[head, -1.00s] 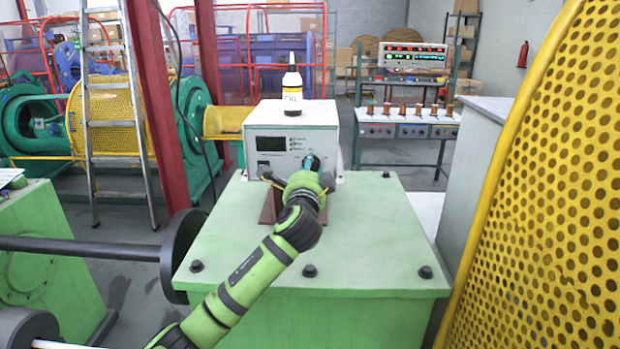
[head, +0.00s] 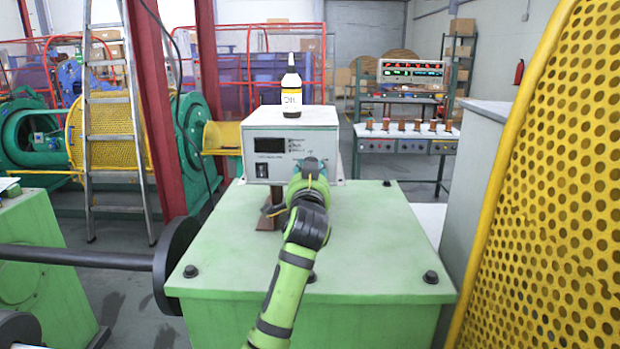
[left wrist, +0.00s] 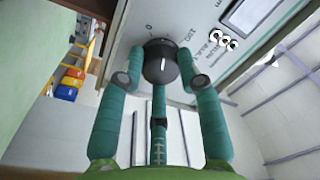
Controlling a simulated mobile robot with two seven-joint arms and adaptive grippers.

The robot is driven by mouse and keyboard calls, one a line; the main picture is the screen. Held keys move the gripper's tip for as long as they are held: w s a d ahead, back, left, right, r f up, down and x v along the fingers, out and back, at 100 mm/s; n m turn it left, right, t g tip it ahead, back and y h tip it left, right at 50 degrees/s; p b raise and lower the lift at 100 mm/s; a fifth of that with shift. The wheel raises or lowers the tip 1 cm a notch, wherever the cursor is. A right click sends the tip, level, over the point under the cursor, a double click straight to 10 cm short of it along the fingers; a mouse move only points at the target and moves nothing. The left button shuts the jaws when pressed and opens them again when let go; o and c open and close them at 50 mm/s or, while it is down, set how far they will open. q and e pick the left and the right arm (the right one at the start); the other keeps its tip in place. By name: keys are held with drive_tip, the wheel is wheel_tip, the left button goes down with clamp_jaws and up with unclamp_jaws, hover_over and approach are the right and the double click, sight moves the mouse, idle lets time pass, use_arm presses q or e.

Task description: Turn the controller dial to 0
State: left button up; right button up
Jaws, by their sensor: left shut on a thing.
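The controller (head: 268,143) is a light grey box with a dark display, standing on brown feet on a green cabinet. Its dial (left wrist: 160,62) is a dark round knob with a white pointer line, seen in the left wrist view between my fingers. Scale marks show on the panel around it, but I cannot read the setting surely. My left gripper (left wrist: 160,76) has its teal fingers closed around the dial. In the head view my left gripper (head: 312,168) is at the lower right of the controller's front and hides the dial. My right gripper is not in view.
A yellow perforated guard (head: 550,190) rises at the right. A dark shaft flange (head: 178,265) is at the left.

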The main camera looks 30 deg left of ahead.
use_arm(q)
drive_tip(key=shift+n+g+b, duration=0.3)
drive_tip(key=shift+n+b, duration=0.25)
drive_tip(key=shift+n, duration=1.85)
drive_tip(key=o, duration=1.1)
drive_tip(key=shift+o, duration=0.2)
drive_tip(key=shift+d, duration=0.1)
drive_tip(key=v, duration=1.2)
drive_tip(key=shift+f, duration=0.2)
